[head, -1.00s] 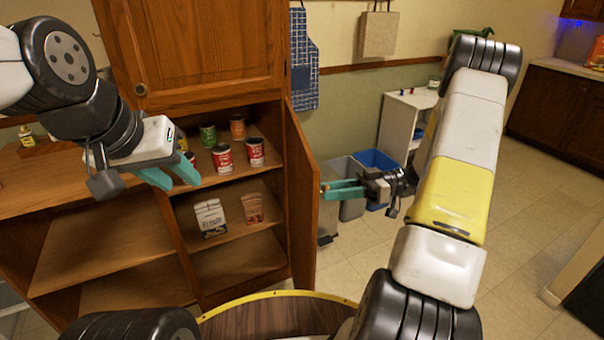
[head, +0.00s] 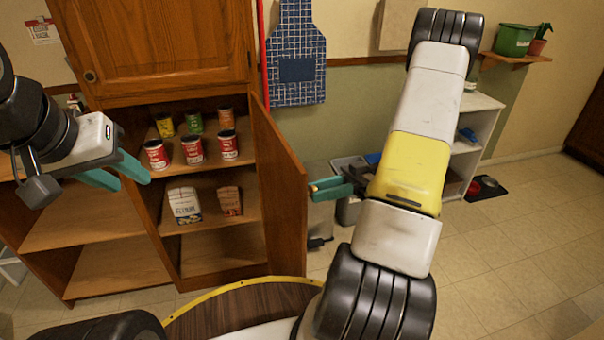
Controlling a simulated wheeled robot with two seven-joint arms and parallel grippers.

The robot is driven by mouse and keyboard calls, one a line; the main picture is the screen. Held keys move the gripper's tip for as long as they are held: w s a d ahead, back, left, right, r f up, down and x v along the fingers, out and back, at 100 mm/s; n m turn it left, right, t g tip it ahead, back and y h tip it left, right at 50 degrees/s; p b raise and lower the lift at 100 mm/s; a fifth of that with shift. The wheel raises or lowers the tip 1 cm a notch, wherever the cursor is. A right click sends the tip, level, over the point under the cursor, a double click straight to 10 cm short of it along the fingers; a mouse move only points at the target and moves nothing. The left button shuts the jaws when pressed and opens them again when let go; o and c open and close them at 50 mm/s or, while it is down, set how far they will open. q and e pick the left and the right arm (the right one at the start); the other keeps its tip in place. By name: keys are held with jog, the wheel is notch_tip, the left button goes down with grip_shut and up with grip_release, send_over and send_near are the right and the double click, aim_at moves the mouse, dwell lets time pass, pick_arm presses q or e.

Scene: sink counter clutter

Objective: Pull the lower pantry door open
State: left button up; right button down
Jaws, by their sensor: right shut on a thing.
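The lower pantry door (head: 281,195) is brown wood and stands swung open on the right side of the pantry (head: 165,50), showing the shelves inside. My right gripper (head: 322,189) is at the door's free edge, shut on its knob, which is mostly hidden between the teal fingers. Part of that gripper is hidden behind my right arm. My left gripper (head: 122,174) is in front of the pantry's left side, with its teal fingers apart and nothing between them.
Several cans (head: 192,150) stand on the upper shelf, with a flour bag (head: 184,205) and another packet (head: 229,200) below. Bins (head: 348,208) stand just right of the door. An apron (head: 296,55) hangs behind.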

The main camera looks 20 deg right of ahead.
jog(key=shift+w+d+r, duration=0.1)
jog(key=shift+d+r, duration=0.05)
jog(key=shift+d, duration=0.05)
jog(key=c, duration=1)
grip_release()
jog(key=shift+c, duration=0.2)
jog(key=d, duration=0.7)
jog(key=shift+w+d, duration=0.25)
jog(key=shift+d, duration=0.1)
